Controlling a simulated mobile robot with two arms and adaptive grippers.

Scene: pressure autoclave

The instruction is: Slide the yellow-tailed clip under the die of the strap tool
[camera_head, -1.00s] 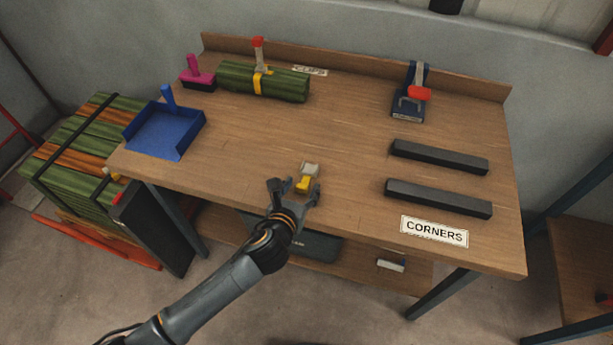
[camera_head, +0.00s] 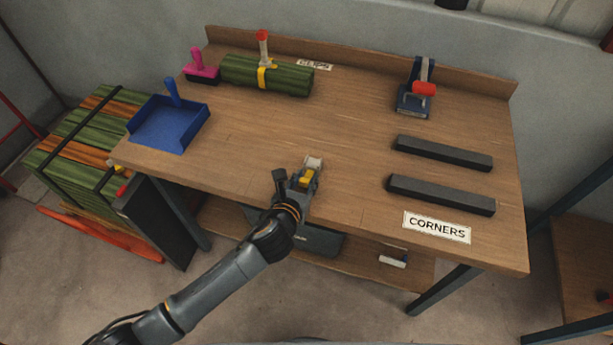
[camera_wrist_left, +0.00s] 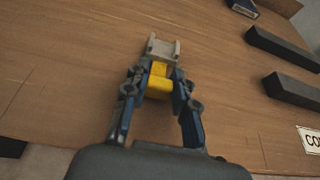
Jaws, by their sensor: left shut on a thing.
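The clip (camera_head: 313,163) is a pale grey channel-shaped piece with a yellow tail (camera_head: 308,179) towards me, near the table's front edge. My left gripper (camera_head: 303,180) is shut on the yellow tail, with one finger on each side. In the left wrist view the grey clip (camera_wrist_left: 162,48) projects beyond the fingertips, and the yellow tail (camera_wrist_left: 159,80) lies between them. I cannot tell if the clip touches the table. My right gripper is out of view.
Two dark bars (camera_head: 444,153) lie at the right, above the CORNERS label (camera_head: 437,227). A green bundle (camera_head: 267,75), a pink-handled brush (camera_head: 202,67) and a blue dustpan (camera_head: 168,124) are at the left. The middle of the wooden table (camera_head: 340,120) is clear.

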